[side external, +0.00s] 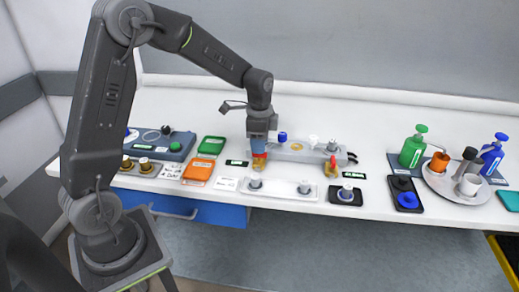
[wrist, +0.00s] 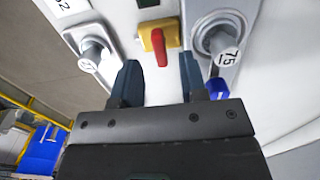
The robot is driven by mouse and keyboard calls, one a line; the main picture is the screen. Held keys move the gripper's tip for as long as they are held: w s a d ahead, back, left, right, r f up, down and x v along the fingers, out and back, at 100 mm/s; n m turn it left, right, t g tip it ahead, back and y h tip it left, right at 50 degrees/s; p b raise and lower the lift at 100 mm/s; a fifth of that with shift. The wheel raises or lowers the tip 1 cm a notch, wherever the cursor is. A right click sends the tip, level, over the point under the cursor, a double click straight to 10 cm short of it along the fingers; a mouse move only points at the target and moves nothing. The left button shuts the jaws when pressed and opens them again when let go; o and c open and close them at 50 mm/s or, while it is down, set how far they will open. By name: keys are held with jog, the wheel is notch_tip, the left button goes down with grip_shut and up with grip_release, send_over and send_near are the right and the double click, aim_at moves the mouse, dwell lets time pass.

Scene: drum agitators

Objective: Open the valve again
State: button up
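The valve has a red lever handle (wrist: 159,46) on a yellow body (wrist: 147,34). It lies just beyond my gripper (wrist: 158,72) in the wrist view, with the handle pointing down the picture toward the gap between the fingers. My gripper is open, one finger on each side of that gap; the handle does not appear to be gripped. In the side view my gripper (side external: 259,151) is low over this valve (side external: 259,164), which is mostly hidden below it. Whether a finger touches the valve cannot be told.
A white plate with two knobs (side external: 277,189) is in front of the valve. A grey unit (side external: 310,153) with a blue knob (side external: 283,136) is behind. A second red-handled valve (side external: 331,167) stands to the right. Orange (side external: 199,170) and green (side external: 211,145) trays are left.

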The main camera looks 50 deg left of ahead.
jog(key=shift+f, duration=1.4)
jog(key=shift+c, duration=0.2)
grip_shut()
